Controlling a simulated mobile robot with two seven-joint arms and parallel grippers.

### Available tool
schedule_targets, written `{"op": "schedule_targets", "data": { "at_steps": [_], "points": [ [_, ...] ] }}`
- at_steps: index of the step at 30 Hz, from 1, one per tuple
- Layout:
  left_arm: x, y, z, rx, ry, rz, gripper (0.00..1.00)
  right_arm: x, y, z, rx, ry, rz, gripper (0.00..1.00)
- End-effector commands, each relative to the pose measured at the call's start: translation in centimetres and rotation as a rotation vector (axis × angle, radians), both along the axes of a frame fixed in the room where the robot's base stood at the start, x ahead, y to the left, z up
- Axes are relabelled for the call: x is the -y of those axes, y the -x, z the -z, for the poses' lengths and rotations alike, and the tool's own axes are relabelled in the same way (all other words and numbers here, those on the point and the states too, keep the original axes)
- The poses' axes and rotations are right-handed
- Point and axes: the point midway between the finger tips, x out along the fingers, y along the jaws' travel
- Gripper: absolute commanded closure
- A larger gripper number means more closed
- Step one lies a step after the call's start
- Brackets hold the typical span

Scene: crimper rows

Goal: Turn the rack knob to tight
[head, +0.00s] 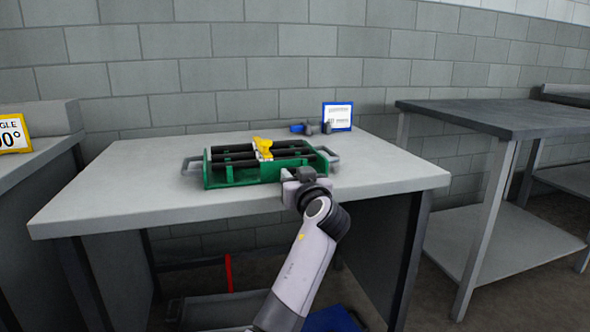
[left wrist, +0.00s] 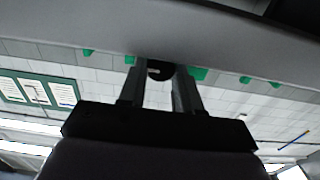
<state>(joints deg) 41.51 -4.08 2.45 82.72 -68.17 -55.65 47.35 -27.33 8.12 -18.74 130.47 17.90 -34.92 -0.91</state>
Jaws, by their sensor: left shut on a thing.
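The green rack (head: 222,179) stands on the grey table, with black bars lying across it, a yellow piece (head: 263,147) over them and a grey handle at each end. My left gripper (head: 300,176) is at the rack's front side, right of its middle, and covers the knob there in the head view. In the left wrist view the dark round knob (left wrist: 160,70) sits between the two fingers of my left gripper (left wrist: 160,80), which is shut on it. I cannot read the knob's setting. My right gripper is not in view.
The table top (head: 120,190) is clear left of the rack. Behind it on the right are a blue-framed card (head: 338,116) and a small blue and dark tool (head: 304,129). A second table (head: 490,117) stands at the right, and a yellow-framed sign (head: 12,134) at the left.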

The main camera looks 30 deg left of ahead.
Motion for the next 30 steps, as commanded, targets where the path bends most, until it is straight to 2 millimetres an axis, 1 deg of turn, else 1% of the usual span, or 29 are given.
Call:
{"op": "schedule_targets", "data": {
  "at_steps": [9,10,11,21,26,30],
  "points": [
    [0.1,0.0,0.2,-0.016,-0.011,0.000,0.97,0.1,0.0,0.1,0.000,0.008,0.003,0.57],
    [0.1,0.0,0.2,-0.016,-0.011,0.000,0.63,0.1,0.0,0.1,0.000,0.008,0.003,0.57],
    [0.1,0.0,0.2,-0.016,-0.011,0.000,0.57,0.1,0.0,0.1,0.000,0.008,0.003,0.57],
    [0.3,0.2,0.1,-0.014,-0.010,0.001,0.57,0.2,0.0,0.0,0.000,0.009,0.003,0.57],
    [1.7,1.4,0.1,-0.013,-0.009,0.003,0.57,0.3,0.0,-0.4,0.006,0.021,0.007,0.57],
    [3.5,2.9,0.1,-0.013,-0.007,0.003,0.57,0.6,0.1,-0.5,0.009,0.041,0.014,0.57]
  ]
}}
